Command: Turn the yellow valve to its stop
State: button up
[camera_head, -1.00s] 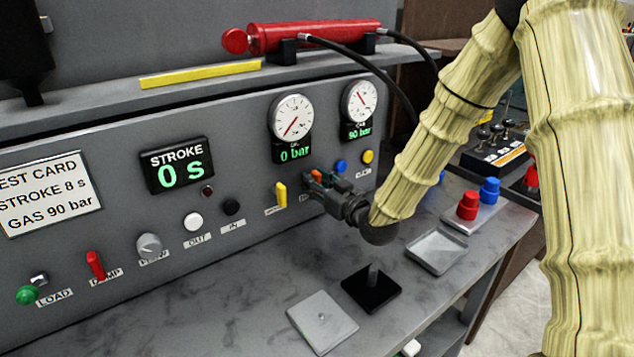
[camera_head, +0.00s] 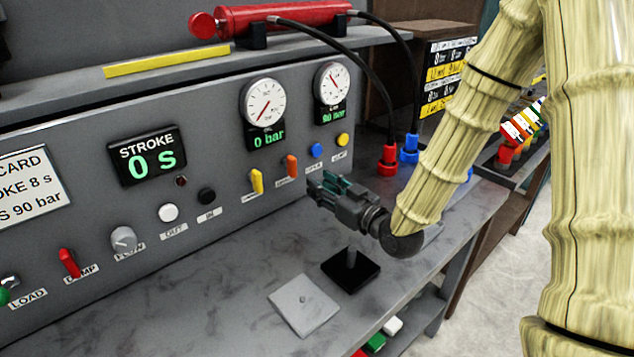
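The yellow valve (camera_head: 256,182) is a small upright lever on the grey panel, below and left of the oil gauge. My gripper (camera_head: 314,186) is to its right, in front of the panel and apart from the yellow lever. Its dark fingers point left towards the panel; they look parted, with nothing seen between them. An orange lever (camera_head: 291,166) stands between the yellow valve and my gripper, clear of the fingers. The oil gauge (camera_head: 263,101) reads 0 bar and the stroke display (camera_head: 147,155) shows 0 s.
Blue (camera_head: 316,150) and yellow (camera_head: 342,139) buttons sit right of the orange lever. A black plate with a post (camera_head: 350,272) and a grey plate (camera_head: 304,305) lie on the bench below my gripper. Red (camera_head: 388,159) and blue (camera_head: 409,149) hose couplings stand behind my arm.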

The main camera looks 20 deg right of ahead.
aim_at(255, 176)
jog(key=k, duration=1)
